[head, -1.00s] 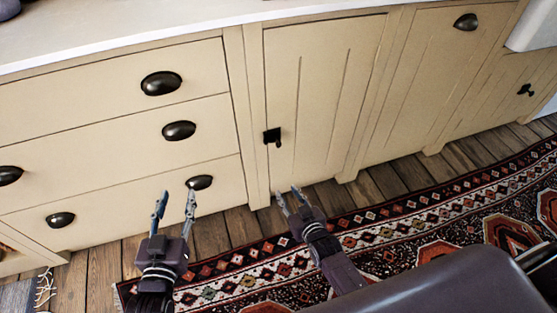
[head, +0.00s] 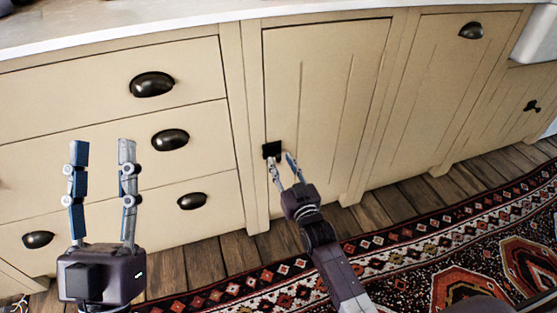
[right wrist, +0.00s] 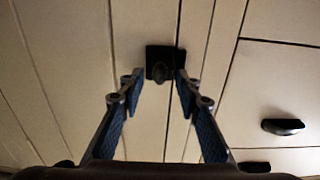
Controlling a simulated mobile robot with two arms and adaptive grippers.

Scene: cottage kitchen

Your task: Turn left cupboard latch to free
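The left cupboard latch (head: 271,149) is a small black plate with a turn piece, at the left edge of a cream cupboard door (head: 325,100). The right wrist view shows the latch (right wrist: 160,60) straight ahead, between my right fingertips. My right gripper (head: 281,157) is open at the latch, and its fingers cover the lower part in the head view. In the right wrist view my right gripper (right wrist: 159,75) has one finger on each side of the turn piece; I cannot tell whether they touch it. My left gripper (head: 102,144) is open and empty in front of the drawers.
Drawers with dark cup handles (head: 152,84) are on the left. Another cupboard door with a cup handle (head: 471,30) is right of the latched door. A second black latch (head: 531,106) is at the far right. A patterned rug (head: 400,250) lies on the wooden floor.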

